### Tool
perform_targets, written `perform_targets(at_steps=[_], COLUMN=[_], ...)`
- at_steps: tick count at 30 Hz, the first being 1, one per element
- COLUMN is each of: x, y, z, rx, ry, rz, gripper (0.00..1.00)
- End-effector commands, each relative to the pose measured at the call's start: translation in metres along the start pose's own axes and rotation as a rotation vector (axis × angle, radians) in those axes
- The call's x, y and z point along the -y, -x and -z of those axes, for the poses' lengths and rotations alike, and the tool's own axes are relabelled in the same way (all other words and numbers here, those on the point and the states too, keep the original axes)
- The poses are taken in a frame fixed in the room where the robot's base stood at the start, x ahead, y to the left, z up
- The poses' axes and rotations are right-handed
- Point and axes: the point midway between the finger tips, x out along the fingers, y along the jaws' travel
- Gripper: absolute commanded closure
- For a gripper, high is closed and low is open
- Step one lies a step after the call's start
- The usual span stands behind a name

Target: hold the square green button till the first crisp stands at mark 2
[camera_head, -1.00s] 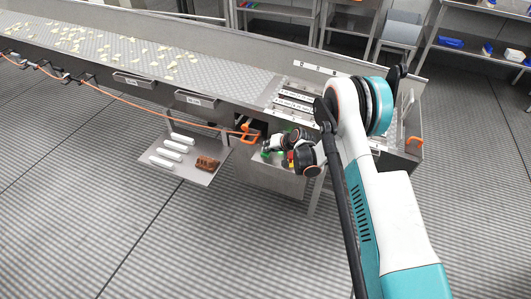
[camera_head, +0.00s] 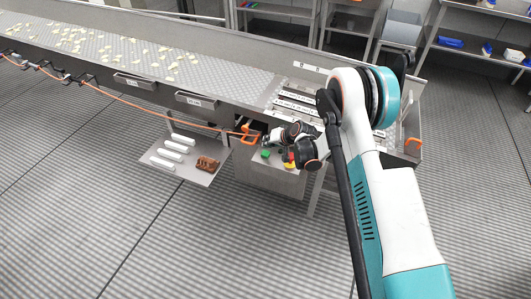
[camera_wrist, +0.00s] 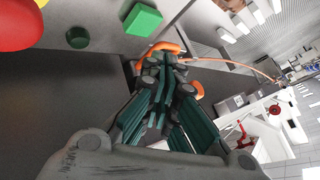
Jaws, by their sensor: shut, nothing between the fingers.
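The square green button (camera_head: 265,154) is on the grey control box (camera_head: 268,178) below the belt's side, and shows large in the wrist view (camera_wrist: 143,19). My gripper (camera_head: 268,139) is shut and empty; in the wrist view its fingers (camera_wrist: 165,62) point past the green button, apart from it. Pale crisps (camera_head: 75,40) lie scattered on the left and middle of the belt (camera_head: 215,80); the foremost are right of the middle. Small label plates (camera_head: 196,101) are on the belt's side wall; their writing is too small to read, so I cannot tell which is mark 2.
A round dark green button (camera_wrist: 77,37), a red button (camera_wrist: 18,25) and a yellow part (camera_head: 289,164) are beside the square one. An orange handle (camera_head: 249,134) is close to my fingers.

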Motion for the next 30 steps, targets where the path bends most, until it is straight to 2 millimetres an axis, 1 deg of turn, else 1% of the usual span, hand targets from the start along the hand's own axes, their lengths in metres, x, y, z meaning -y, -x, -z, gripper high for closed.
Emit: perform_targets(at_steps=[3,10,30], x=[0.007,0.015,0.015], y=[0.009,0.021,0.021], z=[0.007,0.015,0.016], rx=[0.000,0.000,0.000], ry=[0.000,0.000,0.000], rz=[0.000,0.000,0.000], gripper=[1.00,1.00,1.00])
